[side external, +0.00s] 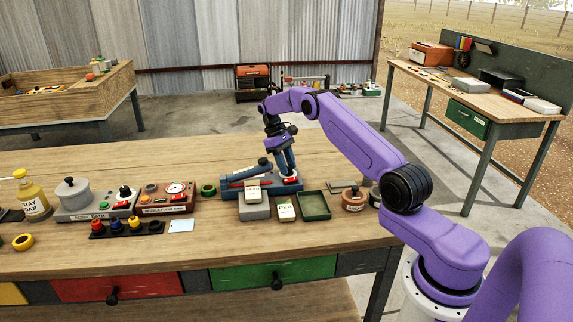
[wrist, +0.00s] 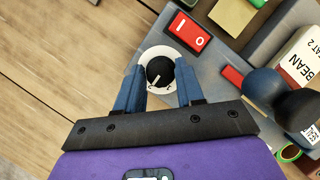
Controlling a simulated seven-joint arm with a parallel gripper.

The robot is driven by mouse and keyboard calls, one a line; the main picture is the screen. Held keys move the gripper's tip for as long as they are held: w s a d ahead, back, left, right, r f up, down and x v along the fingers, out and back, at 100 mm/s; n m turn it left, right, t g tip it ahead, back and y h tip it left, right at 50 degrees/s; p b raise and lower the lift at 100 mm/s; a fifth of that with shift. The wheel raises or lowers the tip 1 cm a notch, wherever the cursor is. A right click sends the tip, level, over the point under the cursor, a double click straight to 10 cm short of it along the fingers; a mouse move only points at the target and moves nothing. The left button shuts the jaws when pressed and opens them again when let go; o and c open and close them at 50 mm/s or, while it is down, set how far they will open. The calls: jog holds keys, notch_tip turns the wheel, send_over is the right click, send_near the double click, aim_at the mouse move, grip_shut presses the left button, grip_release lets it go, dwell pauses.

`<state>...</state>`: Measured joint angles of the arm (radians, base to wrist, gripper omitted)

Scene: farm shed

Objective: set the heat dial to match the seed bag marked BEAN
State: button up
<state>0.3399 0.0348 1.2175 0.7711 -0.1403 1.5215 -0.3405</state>
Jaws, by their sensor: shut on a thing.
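The heat dial (wrist: 159,72) is a black knob with a light pointer line on a white disc, on the blue-grey sealer (side external: 262,190). My gripper (wrist: 160,75) is shut on the knob, one blue finger on each side. In the side external view my gripper (side external: 287,168) reaches down to the sealer's right end. The pointer aims toward the lower left in the wrist view; the disc's marks are too small or hidden to read. The seed bag marked BEAN (wrist: 300,62) is cream, its label partly cut off, with "AT 2" showing under the name.
A red rocker switch (wrist: 188,32) sits beside the dial. A bag marked PEA (side external: 286,210) and a green tray (side external: 314,206) lie before the sealer. A brown round container (side external: 353,200) stands right. Control boxes (side external: 166,197) stand left.

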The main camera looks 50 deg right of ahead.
jog(key=o, duration=1)
jog(key=shift+w+r, duration=0.15)
jog(key=shift+r, duration=0.25)
notch_tip(320, 180, up, 9)
jog(key=shift+w, duration=0.4)
